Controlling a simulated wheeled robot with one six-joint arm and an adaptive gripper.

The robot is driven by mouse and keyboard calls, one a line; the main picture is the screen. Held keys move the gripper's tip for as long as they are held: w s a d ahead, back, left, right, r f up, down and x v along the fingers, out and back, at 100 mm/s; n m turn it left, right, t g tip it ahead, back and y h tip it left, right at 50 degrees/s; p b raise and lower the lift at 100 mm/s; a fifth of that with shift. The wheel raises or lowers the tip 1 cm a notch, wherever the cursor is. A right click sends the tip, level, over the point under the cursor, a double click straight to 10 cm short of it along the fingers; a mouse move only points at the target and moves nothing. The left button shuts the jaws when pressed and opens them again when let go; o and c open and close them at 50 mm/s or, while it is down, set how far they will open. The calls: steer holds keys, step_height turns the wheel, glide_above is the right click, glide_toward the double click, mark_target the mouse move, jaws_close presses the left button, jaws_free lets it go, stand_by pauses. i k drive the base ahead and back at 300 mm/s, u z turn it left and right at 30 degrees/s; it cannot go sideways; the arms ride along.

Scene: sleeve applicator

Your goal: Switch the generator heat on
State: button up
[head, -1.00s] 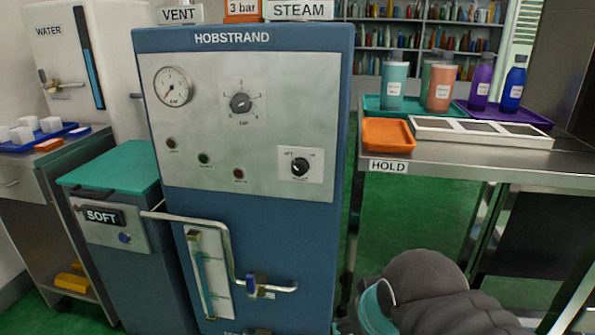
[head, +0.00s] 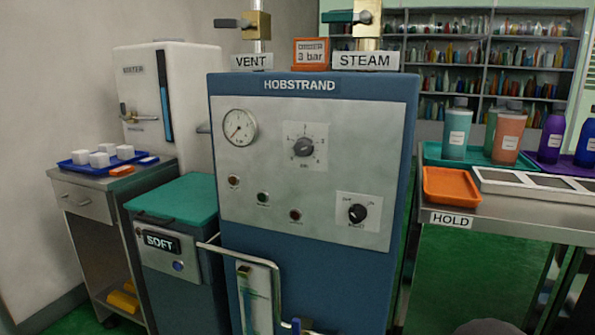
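The blue generator marked HOBSTRAND (head: 312,160) stands in the middle of the head view with a grey front panel. A black rotary switch (head: 357,213) sits on a pale plate at the panel's lower right. Its pointer seems to lean to the upper left, and its small lettering is too small to read surely. A larger dial (head: 303,147) and a round gauge (head: 239,127) are higher on the panel. Three small lamps (head: 263,198) below them look unlit. My gripper is out of view; only a dark bit of my arm shows at the bottom edge.
A teal-lidded box marked SOFT (head: 172,207) and a bent pipe (head: 245,257) stand at the generator's lower left. Valves rise above the VENT (head: 252,62) and STEAM (head: 366,61) signs. A table with trays and bottles, marked HOLD (head: 451,219), stands to the right.

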mark_target(357, 213)
steer(key=u, duration=1.1)
steer(key=k, duration=1)
steer(key=z, duration=1.1)
